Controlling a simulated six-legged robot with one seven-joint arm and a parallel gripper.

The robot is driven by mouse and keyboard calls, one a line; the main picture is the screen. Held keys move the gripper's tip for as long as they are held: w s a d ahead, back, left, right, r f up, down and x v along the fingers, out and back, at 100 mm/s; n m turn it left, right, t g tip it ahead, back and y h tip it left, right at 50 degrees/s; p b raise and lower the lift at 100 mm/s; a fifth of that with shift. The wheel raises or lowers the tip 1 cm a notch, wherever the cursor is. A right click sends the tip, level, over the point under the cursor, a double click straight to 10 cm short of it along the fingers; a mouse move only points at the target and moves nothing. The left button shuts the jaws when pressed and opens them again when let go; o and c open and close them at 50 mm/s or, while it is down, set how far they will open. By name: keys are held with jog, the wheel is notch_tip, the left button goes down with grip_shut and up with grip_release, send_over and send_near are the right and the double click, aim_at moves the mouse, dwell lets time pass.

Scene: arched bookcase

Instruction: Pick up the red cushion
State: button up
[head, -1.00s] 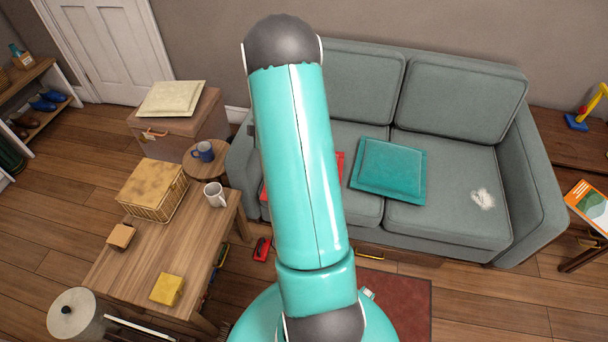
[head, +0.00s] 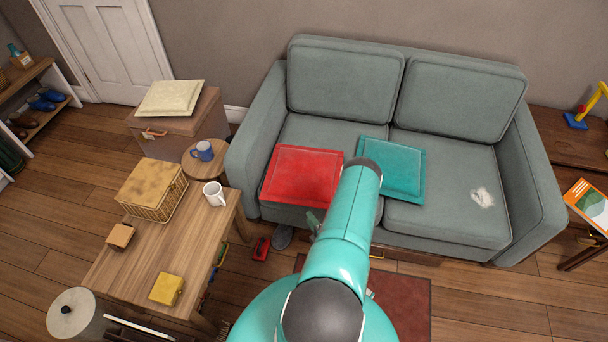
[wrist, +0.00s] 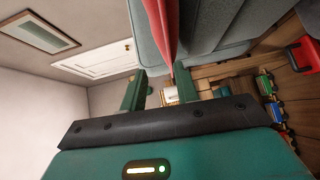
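The red cushion (head: 302,175) lies on the left seat of the grey sofa (head: 455,100), overhanging the front edge a little. In the wrist view the red cushion (wrist: 162,28) shows edge-on, ahead of the fingers. My gripper (wrist: 160,85) is open, its two green fingers apart with nothing clearly held between them. In the head view it is mostly hidden behind my arm, near the cushion's front right side. I cannot tell whether the fingers touch the cushion.
A teal cushion (head: 391,168) lies right beside the red one. A wooden table (head: 150,240) with a mug (head: 214,194) and basket stands left. A red toy (head: 261,249) and dark shoe (head: 283,237) lie on the floor before the sofa. The right seat is mostly clear.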

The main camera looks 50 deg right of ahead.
jog(key=s+a+f+h, duration=0.1)
jog(key=s+a+f, duration=0.1)
jog(key=s+a, duration=0.1)
jog(key=x, duration=1.3)
jog(key=shift+w+d, duration=0.25)
jog(key=shift+d, duration=0.2)
jog(key=shift+c, duration=0.4)
jog(key=shift+r, duration=0.1)
grip_shut()
